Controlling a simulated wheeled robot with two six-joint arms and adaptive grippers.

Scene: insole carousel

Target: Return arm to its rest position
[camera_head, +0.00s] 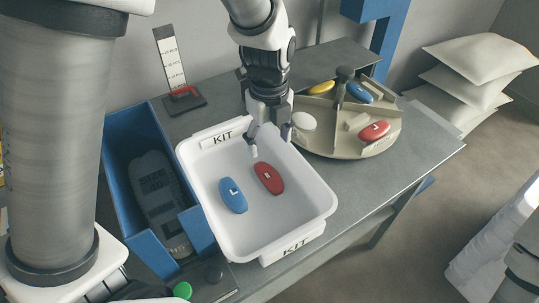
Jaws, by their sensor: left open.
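My left gripper (270,141) is open and empty above the back rim of the white KIT tray (318,216). Its fingers point down and stand apart. In the tray lie a blue oval piece marked L (232,195) and a red oval piece marked R (268,178), side by side with a gap between them. Both are clear of the fingers. The round beige carousel (352,147) stands right of the gripper, with yellow, blue, white and red pieces in its compartments. My right gripper is not in view.
A blue bin (124,143) with a grey insole marked SIZE 40 (157,195) stands left of the tray. A small stand with a printed card (168,57) is behind. A green button (182,290) is at the front. White sacks (480,60) are stacked at the right.

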